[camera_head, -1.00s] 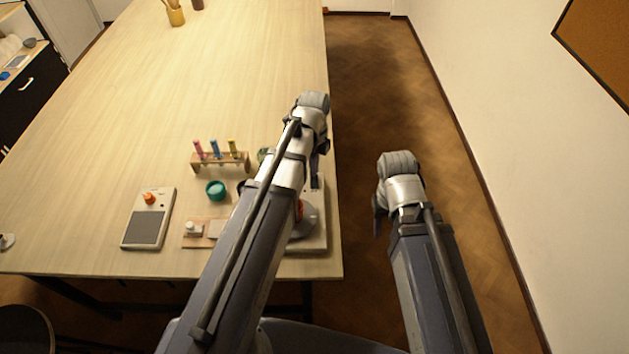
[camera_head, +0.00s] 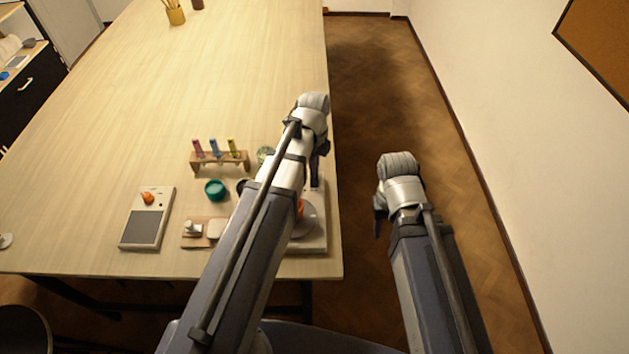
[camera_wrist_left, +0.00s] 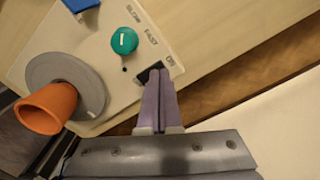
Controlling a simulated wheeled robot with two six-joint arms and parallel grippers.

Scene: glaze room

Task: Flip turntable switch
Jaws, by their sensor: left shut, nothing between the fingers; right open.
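The turntable's pale base (camera_head: 318,241) sits at the table's right edge, partly hidden by my left arm. In the left wrist view, the turntable base (camera_wrist_left: 105,55) carries a grey disc (camera_wrist_left: 82,75) with an orange cup (camera_wrist_left: 47,108), a green knob (camera_wrist_left: 124,40) beside the words SLOW and FAST, and a dark switch slot (camera_wrist_left: 147,74) beside the word ON. My left gripper (camera_wrist_left: 159,73) is shut and empty, its tips at the slot and hiding part of it. I cannot tell whether they touch the switch. My right gripper (camera_head: 379,214) is open and empty, off the table's right side.
The far table is mostly clear. A wall rises at the right.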

